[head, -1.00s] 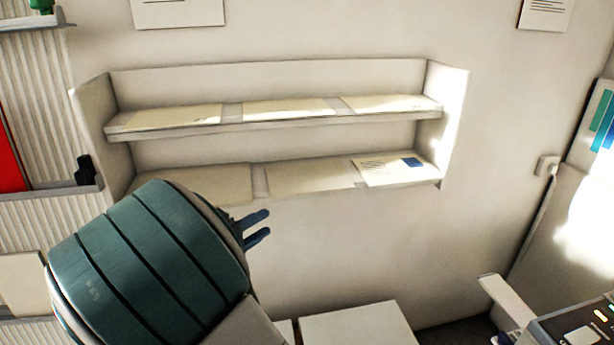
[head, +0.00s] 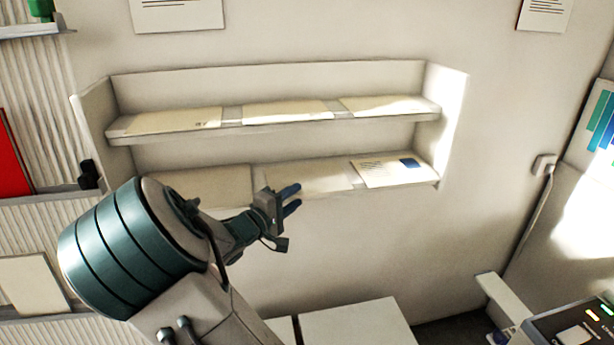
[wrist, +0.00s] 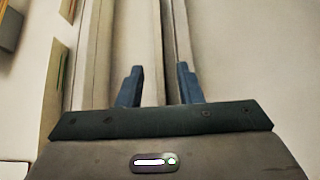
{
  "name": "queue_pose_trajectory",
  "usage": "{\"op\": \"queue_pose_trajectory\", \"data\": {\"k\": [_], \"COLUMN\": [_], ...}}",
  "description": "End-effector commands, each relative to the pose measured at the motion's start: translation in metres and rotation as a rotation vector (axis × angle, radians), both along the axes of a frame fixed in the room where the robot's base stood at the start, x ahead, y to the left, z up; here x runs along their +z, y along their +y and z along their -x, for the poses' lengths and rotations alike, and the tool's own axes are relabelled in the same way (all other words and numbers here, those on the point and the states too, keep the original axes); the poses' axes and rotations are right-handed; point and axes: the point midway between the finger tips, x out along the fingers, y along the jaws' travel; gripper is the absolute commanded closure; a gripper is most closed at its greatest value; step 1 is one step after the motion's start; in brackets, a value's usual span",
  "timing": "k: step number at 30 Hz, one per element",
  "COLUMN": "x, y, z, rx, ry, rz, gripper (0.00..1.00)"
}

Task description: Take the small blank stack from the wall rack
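The wall rack (head: 268,80) has two shelves, each carrying several flat paper stacks side by side. On the lower shelf lie a blank left stack (head: 205,183), a blank middle stack (head: 312,177) and a printed right stack (head: 392,171) with a blue block. The upper shelf holds pale stacks at left (head: 170,119), middle (head: 287,111) and right (head: 390,104). I cannot tell which is the small blank stack. My gripper (head: 291,202) is at the lower shelf's front edge, near the middle stack. In the wrist view my gripper (wrist: 160,84) is open, with nothing between its fingers.
A white surface (head: 355,325) stands below the rack. A machine with lit buttons (head: 575,325) is at the lower right. Slatted shelving (head: 40,208) with a red item (head: 12,155) is on the left.

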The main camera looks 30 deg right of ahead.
Motion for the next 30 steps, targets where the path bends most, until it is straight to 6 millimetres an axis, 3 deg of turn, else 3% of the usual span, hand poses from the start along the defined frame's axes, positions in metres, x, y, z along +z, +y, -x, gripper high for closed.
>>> {"op": "queue_pose_trajectory", "data": {"k": [3,10,14,30], "x": [0.0005,-0.0004,-0.0004,0.0057], "y": [-0.0091,-0.0100,-0.0098,-0.0099], "z": [-0.0036,-0.0041,-0.0040,-0.0039], "rx": [-0.001,0.000,0.000,0.000], "ry": [-0.001,-0.001,-0.001,-0.003], "rz": [0.000,-0.001,-0.001,-0.001], "gripper": [0.67,0.67,1.00,1.00]}}
